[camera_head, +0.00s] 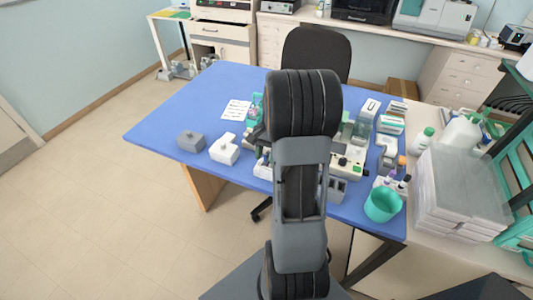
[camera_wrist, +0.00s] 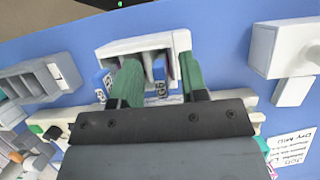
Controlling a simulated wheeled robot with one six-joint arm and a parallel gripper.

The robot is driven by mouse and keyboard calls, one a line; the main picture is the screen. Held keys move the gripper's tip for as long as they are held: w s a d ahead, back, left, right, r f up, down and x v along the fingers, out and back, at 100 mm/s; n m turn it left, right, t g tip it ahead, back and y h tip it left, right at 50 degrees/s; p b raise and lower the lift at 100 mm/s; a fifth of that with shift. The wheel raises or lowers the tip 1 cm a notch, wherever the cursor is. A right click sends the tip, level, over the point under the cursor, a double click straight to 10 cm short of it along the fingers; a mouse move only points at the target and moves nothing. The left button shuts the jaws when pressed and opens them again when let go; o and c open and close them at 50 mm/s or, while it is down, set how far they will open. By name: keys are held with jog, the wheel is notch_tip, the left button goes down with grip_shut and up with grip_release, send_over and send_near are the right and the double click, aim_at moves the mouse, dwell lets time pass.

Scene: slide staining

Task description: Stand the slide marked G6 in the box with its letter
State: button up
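In the wrist view a white box (camera_wrist: 112,48) with an open front holds upright slides with blue ends. One slide (camera_wrist: 160,68) stands near the middle, with a marking that looks like G6, turned sideways. Another blue-ended slide (camera_wrist: 104,84) is at the left side. My gripper (camera_wrist: 160,72) has two green fingers reaching to the box, one on each side of the middle slide. The fingers are apart, with a gap visible beside the slide. In the head view my arm hides the gripper; part of a white box (camera_head: 263,170) shows beside it.
Another white box (camera_head: 224,150) and a grey box (camera_head: 189,141) stand left on the blue table (camera_head: 180,105). A grey slotted holder (camera_wrist: 40,80) is left in the wrist view. A printed sheet (camera_head: 236,109) lies behind. A green cup (camera_head: 382,205) stands at the right.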

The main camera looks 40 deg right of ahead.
jog(key=v, duration=1.3)
jog(key=shift+d+r, duration=0.2)
jog(key=shift+r, duration=0.15)
notch_tip(320, 180, down, 4)
jog(key=a+n+t+h, duration=0.1)
jog(key=a+n+h, duration=0.1)
jog(key=n, duration=0.1)
jog(key=s+a+n+t+h, duration=0.1)
jog(key=s+a+n, duration=0.3)
jog(key=a, duration=0.6)
jog(key=s+a+r+n+t+h, duration=0.1)
jog(key=s+a+n+t, duration=0.3)
jog(key=a, duration=0.6)
jog(key=shift+s+a+r+n, duration=0.15)
jog(key=shift+s+r+n, duration=0.05)
jog(key=shift+s+n, duration=0.45)
